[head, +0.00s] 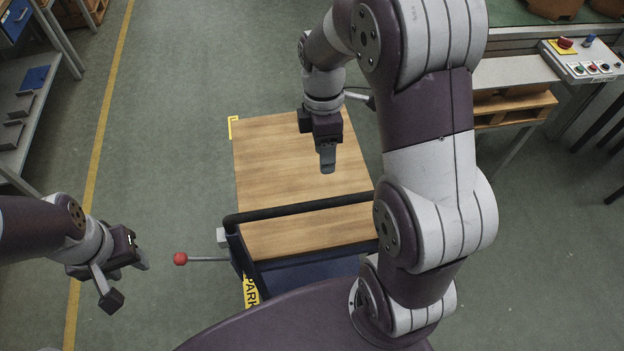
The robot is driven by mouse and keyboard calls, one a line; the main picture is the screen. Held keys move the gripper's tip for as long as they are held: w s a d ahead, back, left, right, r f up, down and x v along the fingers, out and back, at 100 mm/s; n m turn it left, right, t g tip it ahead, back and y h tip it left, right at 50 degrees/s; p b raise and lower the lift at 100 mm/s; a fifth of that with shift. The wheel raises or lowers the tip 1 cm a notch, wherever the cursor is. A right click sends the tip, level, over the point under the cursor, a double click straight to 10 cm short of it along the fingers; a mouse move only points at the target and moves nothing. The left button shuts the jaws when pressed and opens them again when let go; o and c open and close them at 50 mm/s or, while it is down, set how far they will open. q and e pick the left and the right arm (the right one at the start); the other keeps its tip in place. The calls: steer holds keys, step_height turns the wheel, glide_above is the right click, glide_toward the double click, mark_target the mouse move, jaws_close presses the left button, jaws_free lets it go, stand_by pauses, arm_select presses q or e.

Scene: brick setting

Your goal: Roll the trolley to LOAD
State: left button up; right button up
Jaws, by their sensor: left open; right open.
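The trolley (290,165) has a flat wooden deck and a black push bar (300,207) across its near end. A lever with a red ball knob (181,259) sticks out to the left from its near left corner. A yellow floor label reading "PARK" (251,292) is partly hidden below that corner. My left gripper (128,282) is open and empty, left of the red knob and apart from it. My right gripper (326,160) is open and empty above the deck, beyond the push bar. My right arm hides the deck's right side. No LOAD marking is visible.
A yellow floor line (101,135) runs along the left. A yellow corner mark (231,127) lies at the deck's far left. Grey shelving (30,110) stands at left. A bench with pallets and a button panel (590,62) stands at right. Floor beyond the trolley is clear.

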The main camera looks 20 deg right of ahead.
step_height(320, 180, down, 3)
steer(key=s+d+b, duration=0.1)
steer(key=s+b, duration=0.1)
steer(key=b, duration=0.3)
glide_above(329, 200)
steer(key=w, duration=0.1)
steer(key=f, duration=0.5)
steer(key=shift+w+f, duration=0.1)
steer(key=shift+w, duration=0.1)
steer(key=shift+n, duration=0.3)
steer(key=x, duration=0.4)
steer(key=shift+s+d, duration=0.25)
steer(key=shift+s, duration=0.05)
steer(key=shift+w+a+f, duration=0.1)
steer(key=shift+w+a, duration=0.05)
steer(key=shift+c, duration=0.9)
arm_select(q)
steer(key=f, duration=0.4)
steer(key=shift+s+d+f, duration=0.2)
steer(key=shift+s+d, duration=0.05)
steer(key=shift+s, duration=0.1)
arm_select(e)
jaws_close()
